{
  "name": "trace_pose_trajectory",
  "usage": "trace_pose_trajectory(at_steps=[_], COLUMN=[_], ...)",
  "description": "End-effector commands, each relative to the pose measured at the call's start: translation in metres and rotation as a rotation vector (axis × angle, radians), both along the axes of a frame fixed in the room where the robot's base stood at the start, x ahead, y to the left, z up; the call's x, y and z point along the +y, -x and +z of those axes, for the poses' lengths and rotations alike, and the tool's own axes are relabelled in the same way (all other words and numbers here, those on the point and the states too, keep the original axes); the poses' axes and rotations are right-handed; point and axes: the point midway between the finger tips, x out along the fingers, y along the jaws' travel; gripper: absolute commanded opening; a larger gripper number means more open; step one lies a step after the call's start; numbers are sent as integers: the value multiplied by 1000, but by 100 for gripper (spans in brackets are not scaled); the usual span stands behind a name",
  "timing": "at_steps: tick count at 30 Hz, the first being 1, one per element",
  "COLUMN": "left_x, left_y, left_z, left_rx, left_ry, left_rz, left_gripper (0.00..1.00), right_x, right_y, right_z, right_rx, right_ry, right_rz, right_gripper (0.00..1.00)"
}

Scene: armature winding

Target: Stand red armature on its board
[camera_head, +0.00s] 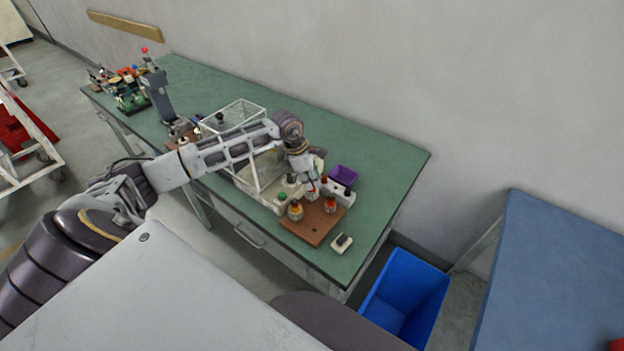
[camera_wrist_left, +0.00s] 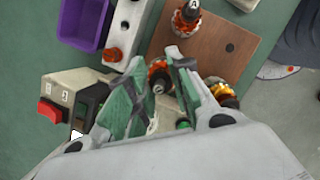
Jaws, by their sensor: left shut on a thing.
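The brown board (camera_head: 317,228) lies on the green bench; it also shows in the wrist view (camera_wrist_left: 212,45). A red-orange armature marked A (camera_wrist_left: 187,18) stands on it, also seen in the head view (camera_head: 330,205). A yellow-orange armature (camera_head: 296,211) stands at the board's left side and shows in the wrist view (camera_wrist_left: 220,92). My left gripper (camera_head: 311,190) points down over the board's back edge. Its green-padded fingers (camera_wrist_left: 156,77) are shut on another red-orange armature (camera_wrist_left: 160,76), whose shaft end faces the camera. Its lower end is hidden. My right gripper is out of view.
A purple bin (camera_head: 343,175) and a white block with holes (camera_wrist_left: 122,30) sit behind the board. A box with a red switch (camera_wrist_left: 65,98) is close beside the gripper. A wire cage (camera_head: 245,178) stands left. A small switch box (camera_head: 342,243) sits at the front right.

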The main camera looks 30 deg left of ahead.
Motion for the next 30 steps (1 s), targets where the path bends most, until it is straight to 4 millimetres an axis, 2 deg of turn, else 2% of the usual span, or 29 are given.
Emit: trace_pose_trajectory(at_steps=[30], left_x=[0], left_y=[0], left_z=[-16], left_rx=[-1], left_ry=[0], left_rz=[0], left_gripper=[0], right_x=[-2], right_y=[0], right_z=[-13], right_rx=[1], right_ry=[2], right_rz=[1], right_gripper=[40])
